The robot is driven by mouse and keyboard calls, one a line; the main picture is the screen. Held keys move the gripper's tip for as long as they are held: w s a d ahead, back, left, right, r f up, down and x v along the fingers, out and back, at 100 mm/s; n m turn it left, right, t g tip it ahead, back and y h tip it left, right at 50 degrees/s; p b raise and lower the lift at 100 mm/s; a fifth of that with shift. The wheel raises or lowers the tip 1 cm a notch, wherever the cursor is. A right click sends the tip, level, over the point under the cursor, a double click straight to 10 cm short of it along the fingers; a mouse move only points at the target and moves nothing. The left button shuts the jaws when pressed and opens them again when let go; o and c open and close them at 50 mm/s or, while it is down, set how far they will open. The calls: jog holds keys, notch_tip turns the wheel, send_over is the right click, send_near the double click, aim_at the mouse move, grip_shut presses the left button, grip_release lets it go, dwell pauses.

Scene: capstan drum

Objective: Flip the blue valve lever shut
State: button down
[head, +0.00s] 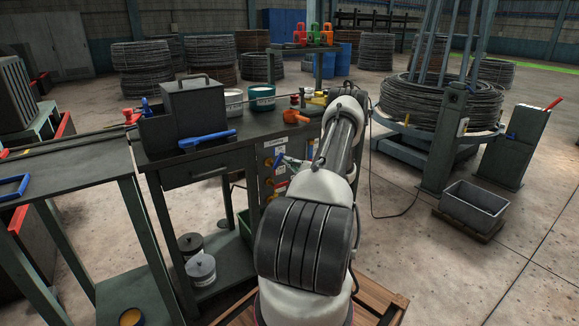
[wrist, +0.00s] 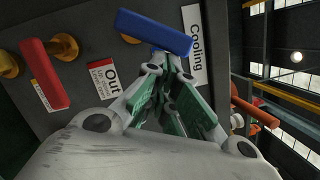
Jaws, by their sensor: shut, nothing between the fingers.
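The blue valve lever (wrist: 153,31) is at the top of the wrist view, lying slightly aslant on a dark panel beside a "Cooling" label (wrist: 194,45). In the head view a blue lever (head: 279,161) shows small on the bench's side panel, left of my arm. My gripper (wrist: 172,62) is shut and empty, its green-padded fingers meeting just below the blue lever in the picture. The fingertips overlap or nearly reach the lever's lower edge; I cannot tell whether they touch. In the head view my arm hides the gripper.
A red lever (wrist: 45,74) on a brass fitting sits left on the same panel, near an "Out" label (wrist: 103,78). Red pipes (wrist: 262,105) run at right. In the head view, the workbench (head: 222,158) holds a grey toolbox (head: 193,112); open floor lies right.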

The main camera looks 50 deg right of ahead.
jog(key=r+n, duration=0.1)
jog(key=a+n, duration=0.1)
jog(key=n, duration=0.1)
jog(key=r+n+g, duration=0.1)
jog(key=n, duration=0.1)
jog(key=shift+w+a+r+y, duration=0.2)
jog(key=shift+a+r+y, duration=0.1)
jog(key=shift+r+y, duration=0.1)
jog(key=shift+a+r, duration=0.1)
dwell(0.5)
